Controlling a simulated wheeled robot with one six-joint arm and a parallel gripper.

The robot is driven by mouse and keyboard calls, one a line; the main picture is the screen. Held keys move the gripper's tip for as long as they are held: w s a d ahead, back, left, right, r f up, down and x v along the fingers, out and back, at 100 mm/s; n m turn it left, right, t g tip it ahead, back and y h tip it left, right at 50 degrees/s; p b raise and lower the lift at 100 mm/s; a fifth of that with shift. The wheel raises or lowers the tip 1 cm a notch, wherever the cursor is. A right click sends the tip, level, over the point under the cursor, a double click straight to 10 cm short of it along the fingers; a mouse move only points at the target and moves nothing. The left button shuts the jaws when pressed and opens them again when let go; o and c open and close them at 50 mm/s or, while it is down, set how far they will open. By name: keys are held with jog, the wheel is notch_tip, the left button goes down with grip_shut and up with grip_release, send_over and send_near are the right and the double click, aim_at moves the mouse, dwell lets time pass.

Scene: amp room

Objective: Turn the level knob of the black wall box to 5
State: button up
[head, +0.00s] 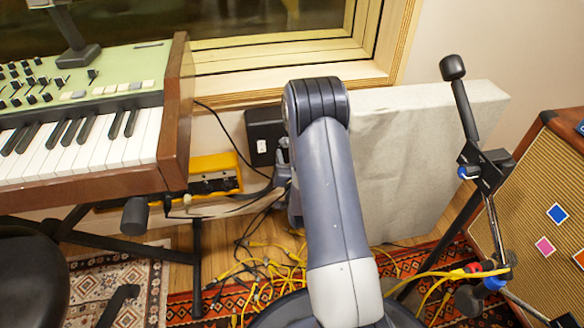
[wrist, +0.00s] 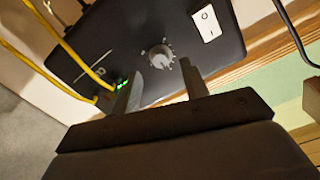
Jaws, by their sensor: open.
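The black wall box (head: 262,132) is on the wall below the window in the head view, partly hidden behind my arm. In the wrist view the black wall box (wrist: 115,30) fills the upper middle, tilted in the picture. Its level knob (wrist: 161,57) is a small grey round knob with marks around it; the numbers are too small to read. My gripper (wrist: 160,78) is open, with one finger on each side of the knob in the picture. I cannot tell whether the fingers touch it. In the head view my gripper is mostly hidden behind my arm.
A white rocker switch (wrist: 206,23), a green light (wrist: 122,85) and yellow cables (wrist: 88,72) are on the box. In the head view, a keyboard (head: 90,130) and yellow unit (head: 213,174) stand left, a grey panel (head: 420,165) right, and cables (head: 265,275) cover the floor.

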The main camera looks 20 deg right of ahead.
aim_at(286, 146)
jog(key=p+v, duration=0.1)
jog(key=v, duration=0.6)
jog(key=shift+s, duration=0.1)
jog(key=b+x, duration=0.2)
jog(key=x, duration=0.8)
jog(key=shift+f, duration=0.1)
jog(key=shift+w, duration=0.45)
jog(key=shift+n, duration=0.9)
